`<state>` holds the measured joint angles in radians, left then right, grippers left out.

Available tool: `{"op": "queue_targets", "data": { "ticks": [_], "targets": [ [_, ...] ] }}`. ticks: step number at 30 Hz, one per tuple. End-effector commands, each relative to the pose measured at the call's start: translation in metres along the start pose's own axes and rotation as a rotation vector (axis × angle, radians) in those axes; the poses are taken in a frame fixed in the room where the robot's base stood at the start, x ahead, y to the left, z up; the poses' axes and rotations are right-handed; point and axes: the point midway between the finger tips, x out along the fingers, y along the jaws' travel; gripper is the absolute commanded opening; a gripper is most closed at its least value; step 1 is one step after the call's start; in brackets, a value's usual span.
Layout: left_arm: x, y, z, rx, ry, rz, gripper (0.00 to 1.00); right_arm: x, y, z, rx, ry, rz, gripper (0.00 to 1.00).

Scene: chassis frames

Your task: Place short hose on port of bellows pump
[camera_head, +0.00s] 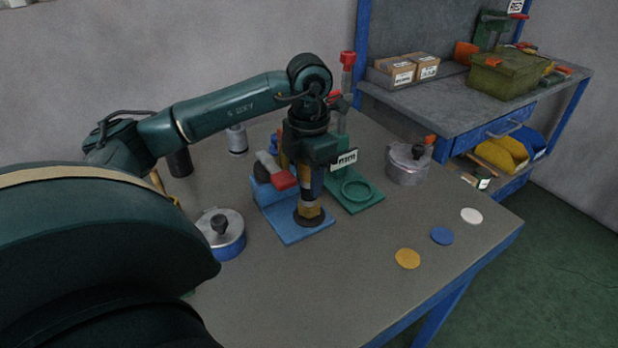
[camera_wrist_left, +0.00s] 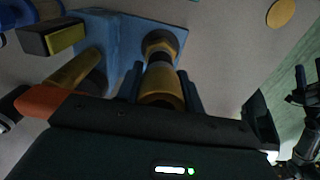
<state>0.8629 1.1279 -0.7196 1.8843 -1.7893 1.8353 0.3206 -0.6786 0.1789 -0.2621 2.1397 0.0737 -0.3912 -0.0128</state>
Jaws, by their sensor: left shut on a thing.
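My left gripper (camera_head: 311,184) points down over a blue base plate (camera_head: 286,238), shut on a short tan cylinder that I take for the short hose (camera_wrist_left: 162,85). Below it, a brass fitting with a dark band, seemingly the port (camera_wrist_left: 160,44), stands upright on the plate. The hose looks in line with the port. A blue block (camera_head: 262,188) with a red-ended grey part stands on the same plate, which seems to be the bellows pump's base. My right gripper is not recognisable in either view.
A green stand (camera_head: 368,206) with a ring is just right of the blue plate. A blue-sided lidded pot (camera_head: 228,243) stands left and a grey pot (camera_head: 407,166) right. Yellow (camera_head: 407,258), blue (camera_head: 442,235) and white (camera_head: 471,215) discs lie near the right edge. The table's front is clear.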

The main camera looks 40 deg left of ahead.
Motion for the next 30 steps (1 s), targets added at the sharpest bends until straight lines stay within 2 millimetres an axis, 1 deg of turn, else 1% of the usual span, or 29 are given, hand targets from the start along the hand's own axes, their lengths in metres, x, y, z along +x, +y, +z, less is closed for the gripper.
{"op": "queue_targets", "data": {
  "ticks": [1,3,9,13,14,15,21,27,30],
  "targets": [
    [0.0061,0.0001,-0.0005,0.000,0.001,-0.001,0.08,-0.0006,-0.0002,-0.0015,-0.002,0.001,0.000,0.54],
    [0.0101,0.0000,-0.0004,0.000,0.000,0.000,0.08,-0.0005,-0.0002,-0.0018,-0.003,0.001,0.000,0.54],
    [0.0101,-0.0001,0.0001,0.000,-0.001,0.000,0.08,-0.0001,-0.0003,-0.0027,-0.003,0.004,0.000,0.54],
    [0.0146,-0.0003,0.0001,0.000,-0.001,0.000,0.08,0.0015,-0.0004,-0.0010,0.001,0.008,-0.002,0.54],
    [0.0140,-0.0003,0.0000,0.000,0.000,0.000,0.39,0.0010,-0.0006,-0.0022,0.002,0.009,-0.003,0.54],
    [0.0135,-0.0004,0.0000,0.000,0.000,0.000,0.42,0.0007,-0.0007,-0.0028,0.002,0.009,-0.003,0.54],
    [0.0134,-0.0005,0.0000,0.000,0.000,0.000,0.59,0.0004,-0.0006,-0.0045,0.002,0.013,-0.003,0.54],
    [0.0133,-0.0005,0.0000,0.000,0.000,0.000,0.59,0.0004,-0.0003,-0.0047,0.002,0.013,-0.002,0.54],
    [0.0094,-0.0005,0.0001,0.000,-0.001,0.000,0.59,-0.0012,-0.0003,-0.0075,0.000,0.013,-0.001,0.54]
  ]
}}
